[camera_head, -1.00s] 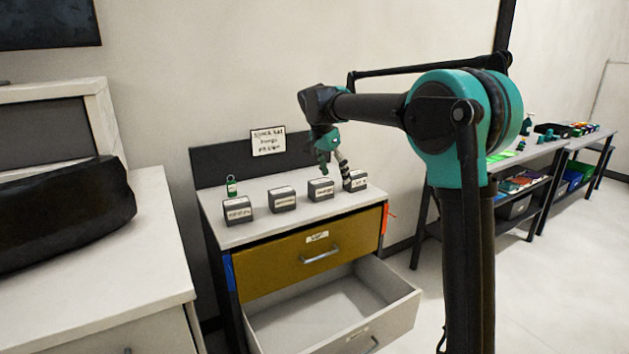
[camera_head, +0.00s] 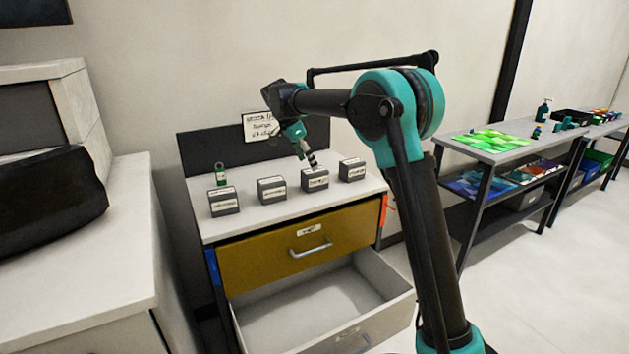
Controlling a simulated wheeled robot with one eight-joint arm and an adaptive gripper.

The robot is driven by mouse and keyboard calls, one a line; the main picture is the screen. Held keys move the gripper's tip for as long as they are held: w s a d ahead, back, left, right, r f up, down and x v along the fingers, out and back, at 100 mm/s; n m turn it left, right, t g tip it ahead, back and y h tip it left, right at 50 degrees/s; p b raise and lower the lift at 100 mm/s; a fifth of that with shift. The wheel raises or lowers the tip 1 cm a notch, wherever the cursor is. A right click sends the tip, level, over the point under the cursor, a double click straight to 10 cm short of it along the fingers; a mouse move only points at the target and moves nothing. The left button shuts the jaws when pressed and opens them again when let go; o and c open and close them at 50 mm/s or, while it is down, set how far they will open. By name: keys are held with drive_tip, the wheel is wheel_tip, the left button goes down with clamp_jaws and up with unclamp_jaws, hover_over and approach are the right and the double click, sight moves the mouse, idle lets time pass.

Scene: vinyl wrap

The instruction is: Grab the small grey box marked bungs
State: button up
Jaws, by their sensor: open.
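Several small grey boxes with white labels stand in a row on the cabinet top (camera_head: 235,222). The labels are too blurred to read surely, so I cannot tell for certain which says bungs. The third box from the left (camera_head: 316,184) stands nearest my gripper (camera_head: 309,160). My gripper points down, open and empty, at this box's top or just behind it; I cannot tell if they touch. The other boxes are the leftmost (camera_head: 224,203), the second (camera_head: 272,191) and the rightmost (camera_head: 352,171).
A small green bottle (camera_head: 221,175) stands behind the leftmost box. A sign (camera_head: 259,127) is on the dark back panel. Below, the yellow drawer (camera_head: 290,257) is shut and a grey drawer (camera_head: 400,306) hangs open and empty. Tables (camera_head: 510,152) with goods stand at right.

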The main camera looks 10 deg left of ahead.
sight(315, 177)
drive_tip(key=shift+s+x, duration=0.2)
drive_tip(key=shift+x, duration=3.7)
drive_tip(key=shift+d, duration=0.1)
drive_tip(key=shift+c, duration=0.5)
drive_tip(key=c, duration=1.3)
drive_tip(key=shift+r, duration=0.15)
